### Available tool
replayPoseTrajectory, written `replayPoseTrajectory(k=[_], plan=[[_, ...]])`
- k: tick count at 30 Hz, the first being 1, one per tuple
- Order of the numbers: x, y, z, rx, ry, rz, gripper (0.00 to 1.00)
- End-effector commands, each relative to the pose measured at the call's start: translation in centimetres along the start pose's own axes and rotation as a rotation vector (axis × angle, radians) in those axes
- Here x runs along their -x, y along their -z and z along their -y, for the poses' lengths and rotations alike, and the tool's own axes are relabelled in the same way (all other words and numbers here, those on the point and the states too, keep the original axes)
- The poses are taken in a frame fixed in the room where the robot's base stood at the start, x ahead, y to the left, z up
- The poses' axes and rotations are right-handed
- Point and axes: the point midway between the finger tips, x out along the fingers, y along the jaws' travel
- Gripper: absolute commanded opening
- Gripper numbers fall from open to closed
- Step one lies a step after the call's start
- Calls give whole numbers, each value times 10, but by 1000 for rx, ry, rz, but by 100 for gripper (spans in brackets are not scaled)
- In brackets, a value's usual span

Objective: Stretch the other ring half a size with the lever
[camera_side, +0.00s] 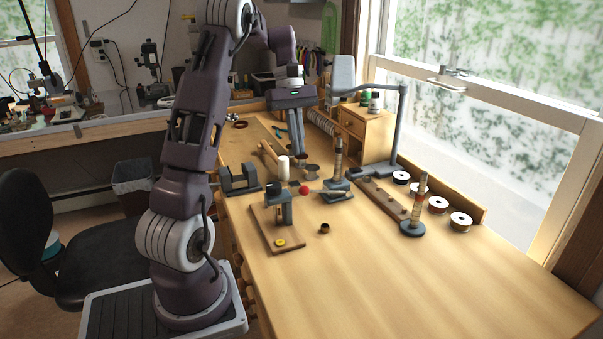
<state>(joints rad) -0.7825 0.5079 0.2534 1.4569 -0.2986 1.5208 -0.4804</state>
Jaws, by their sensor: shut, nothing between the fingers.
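The ring stretcher (338,172) stands mid-bench: an upright ribbed post on a dark base. Its lever (325,191) reaches left and ends in a red ball knob (304,190). My gripper (297,153) points down behind and left of the stretcher, apart from the lever, shut and empty. A small yellow ring-like piece (281,242) lies at the near end of a wooden board (265,228). A small dark round piece (324,229) sits on the bench right of the board. I cannot tell whether a ring is on the stretcher post.
A dark tool (279,205) stands on the board. A banded post (418,197) on a round base stands to the right. White spools (460,219) line the window side. A grey vise (240,178) is at the left edge. The near right bench is clear.

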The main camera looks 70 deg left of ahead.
Motion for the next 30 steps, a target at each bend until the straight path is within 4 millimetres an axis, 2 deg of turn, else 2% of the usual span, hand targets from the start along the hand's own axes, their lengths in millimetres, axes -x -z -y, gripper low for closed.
replayPoseTrajectory(k=[6, 10, 15, 25, 30], plan=[[-45, -1, 0, 1, 1, 4, 0], [-63, 0, 0, 2, -1, 2, 0], [-72, 0, 0, 2, -1, 1, 0], [-74, 0, 0, 2, -2, 0, 0], [-89, 6, 10, 5, 1, 2, 0]])
